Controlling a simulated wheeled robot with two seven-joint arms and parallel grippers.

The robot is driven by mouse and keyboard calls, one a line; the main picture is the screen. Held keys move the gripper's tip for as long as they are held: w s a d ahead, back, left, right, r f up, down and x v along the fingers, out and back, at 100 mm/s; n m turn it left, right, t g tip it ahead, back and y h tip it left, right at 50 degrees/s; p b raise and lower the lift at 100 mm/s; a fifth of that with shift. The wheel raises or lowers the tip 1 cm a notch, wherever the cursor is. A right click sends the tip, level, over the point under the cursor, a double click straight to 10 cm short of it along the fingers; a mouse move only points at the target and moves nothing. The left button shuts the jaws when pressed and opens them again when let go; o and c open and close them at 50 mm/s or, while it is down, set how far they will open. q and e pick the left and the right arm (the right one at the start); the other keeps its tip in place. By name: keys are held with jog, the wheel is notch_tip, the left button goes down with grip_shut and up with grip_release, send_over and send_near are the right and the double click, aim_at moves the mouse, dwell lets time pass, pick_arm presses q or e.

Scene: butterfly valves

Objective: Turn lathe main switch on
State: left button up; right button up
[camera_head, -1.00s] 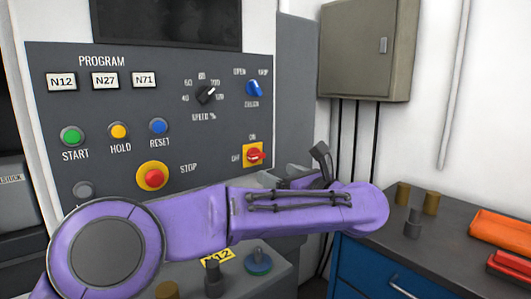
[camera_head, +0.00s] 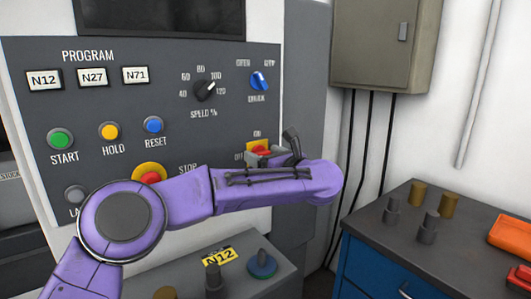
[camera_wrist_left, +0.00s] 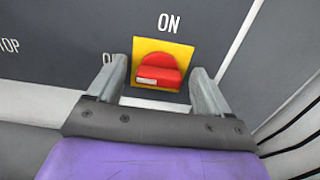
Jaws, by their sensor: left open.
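The main switch (camera_head: 262,149) is a red knob on a yellow plate, low on the right of the grey control panel, with ON above it and OFF to its left. In the wrist view the red knob (camera_wrist_left: 157,71) lies roughly sideways, with a small pale mark at its lower left. My left gripper (camera_head: 266,157) is open at the switch and hides its lower part in the head view. In the wrist view its fingers (camera_wrist_left: 158,82) stand left and right of the yellow plate; whether they touch the knob cannot be told. My right gripper is not in view.
The panel's speed dial (camera_head: 204,90), blue chuck knob (camera_head: 259,81) and stop button (camera_head: 149,174) are nearby; my left arm partly covers the stop button. A bench (camera_head: 380,230) with several cylinders stands right. A wall cabinet (camera_head: 385,45) hangs behind. A grey ledge (camera_head: 300,262) lies below.

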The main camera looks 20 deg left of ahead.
pick_arm(q)
jog(key=c, duration=1)
jog(key=shift+c, duration=0.2)
